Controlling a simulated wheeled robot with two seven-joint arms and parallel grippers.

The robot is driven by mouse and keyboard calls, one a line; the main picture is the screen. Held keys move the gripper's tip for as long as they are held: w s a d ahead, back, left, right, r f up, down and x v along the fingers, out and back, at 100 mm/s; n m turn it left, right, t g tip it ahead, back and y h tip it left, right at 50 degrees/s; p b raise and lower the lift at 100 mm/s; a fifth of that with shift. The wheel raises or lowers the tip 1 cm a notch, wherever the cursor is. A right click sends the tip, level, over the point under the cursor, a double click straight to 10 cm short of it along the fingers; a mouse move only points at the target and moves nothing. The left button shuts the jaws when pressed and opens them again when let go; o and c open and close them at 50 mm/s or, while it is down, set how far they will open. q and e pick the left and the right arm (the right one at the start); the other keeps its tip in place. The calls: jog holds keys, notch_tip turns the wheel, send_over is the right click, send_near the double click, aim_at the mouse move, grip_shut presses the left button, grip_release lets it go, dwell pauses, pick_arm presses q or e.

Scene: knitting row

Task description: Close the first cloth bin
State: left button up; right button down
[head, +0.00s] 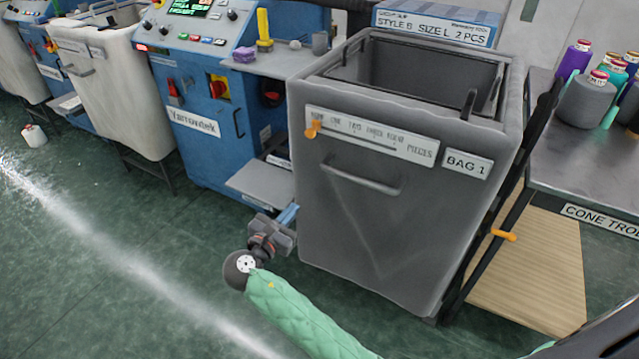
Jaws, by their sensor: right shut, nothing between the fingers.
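The grey cloth bin (360,235) labelled BAG 1 stands in the middle of the head view. Its top is open and I see into its dark inside (415,75). A bar handle (360,180) crosses its front, below a pieces scale (370,135) with an orange slider at the left end. My right gripper (286,222) is shut and empty, just left of the bin's lower front. I cannot tell whether it touches the bin. My left gripper is not in view.
A blue Yarnowtek machine (205,150) with a grey tray (262,187) stands left of the bin. A cream bin (115,90) is farther left. A cone table (600,165) with yarn cones stands at the right. The green floor at left front is mostly clear.

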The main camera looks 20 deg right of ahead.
jog(key=n, duration=0.2)
pick_arm(q)
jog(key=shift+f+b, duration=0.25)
jog(key=shift+b, duration=0.1)
pick_arm(e)
send_near(323, 173)
jog(key=x, duration=0.7)
jog(key=shift+f, duration=0.25)
